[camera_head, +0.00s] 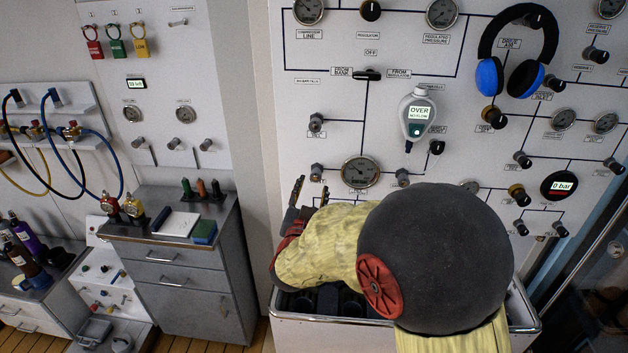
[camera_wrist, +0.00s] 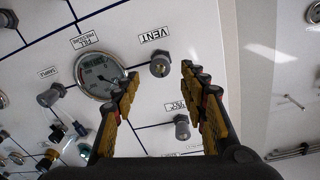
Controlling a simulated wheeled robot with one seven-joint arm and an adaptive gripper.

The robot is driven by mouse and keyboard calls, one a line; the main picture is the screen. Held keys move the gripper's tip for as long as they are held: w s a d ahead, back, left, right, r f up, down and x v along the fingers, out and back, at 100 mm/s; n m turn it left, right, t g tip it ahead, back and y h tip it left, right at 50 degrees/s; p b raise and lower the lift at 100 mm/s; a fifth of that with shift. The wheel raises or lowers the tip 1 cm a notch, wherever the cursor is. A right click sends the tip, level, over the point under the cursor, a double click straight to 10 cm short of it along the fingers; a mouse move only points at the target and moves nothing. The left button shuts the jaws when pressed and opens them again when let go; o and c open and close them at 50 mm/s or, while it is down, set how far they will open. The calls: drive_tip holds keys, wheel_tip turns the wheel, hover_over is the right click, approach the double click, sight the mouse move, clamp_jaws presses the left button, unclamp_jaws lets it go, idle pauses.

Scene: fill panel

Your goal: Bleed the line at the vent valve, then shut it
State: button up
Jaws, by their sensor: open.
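The vent valve is a small grey knob (camera_wrist: 160,64) with a dark centre, beside an upside-down VENT label (camera_wrist: 154,34) in the wrist view. In the head view its knob (camera_head: 317,171) is left of a round gauge (camera_head: 361,173). My gripper (camera_head: 312,188) is open and empty, its tips just below the vent knob in the head view. In the wrist view the knob shows between the spread fingers of my gripper (camera_wrist: 160,77), near tip level. I see no contact, and the gap in depth is unclear. Whether the valve is open or shut cannot be read.
Another knob (camera_wrist: 182,127) is close to the fingers in the wrist view. The fill pressure gauge (camera_wrist: 100,75) is beside the left finger. A meter reading OVER (camera_head: 418,115) and blue headphones (camera_head: 512,60) hang on the panel. A grey cabinet (camera_head: 185,265) stands left.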

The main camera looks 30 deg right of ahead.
sight(315, 178)
drive_tip(key=x, duration=0.5)
drive_tip(key=shift+w+d, duration=0.25)
drive_tip(key=shift+w, duration=0.05)
drive_tip(key=shift+c, duration=1.3)
drive_tip(key=c, duration=0.8)
clamp_jaws()
